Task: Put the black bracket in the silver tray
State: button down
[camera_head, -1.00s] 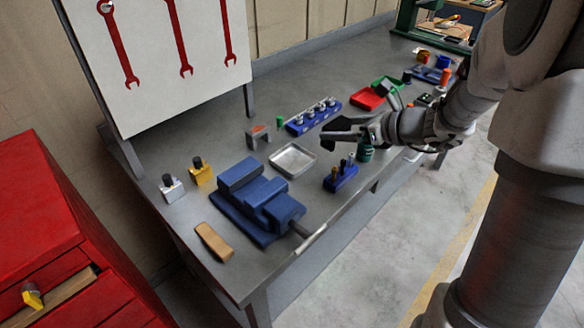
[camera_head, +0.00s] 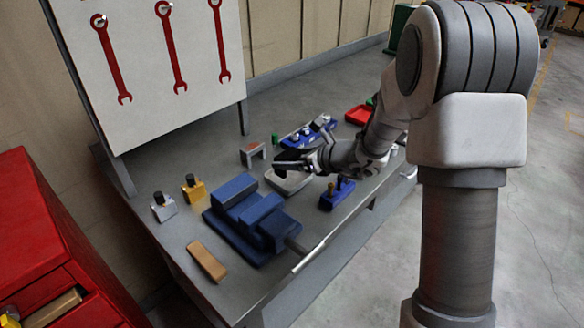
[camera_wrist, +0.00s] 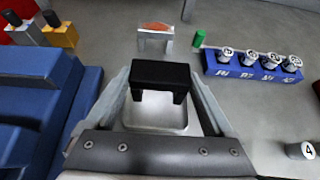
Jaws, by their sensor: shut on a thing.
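The black bracket (camera_wrist: 160,74) is held between the fingers of my gripper (camera_wrist: 163,82) in the wrist view, its two legs pointing toward the camera's lower edge. My gripper also shows in the head view (camera_head: 296,164), shut on the bracket, over the silver tray. The silver tray (camera_head: 290,184) lies on the workbench, partly hidden by my gripper. In the wrist view the tray (camera_wrist: 172,122) shows behind and below the bracket. I cannot tell the exact height of the bracket above it.
A blue vise (camera_head: 250,216) stands left of the tray. A grey bracket with an orange top (camera_head: 252,152) and a blue socket rack (camera_head: 306,134) stand behind. A small blue holder (camera_head: 337,194) is to the right. A red tray (camera_head: 359,115) lies farther back.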

jog(key=shift+f, duration=1.2)
jog(key=shift+f+b, duration=0.2)
jog(key=shift+b, duration=0.15)
grip_release()
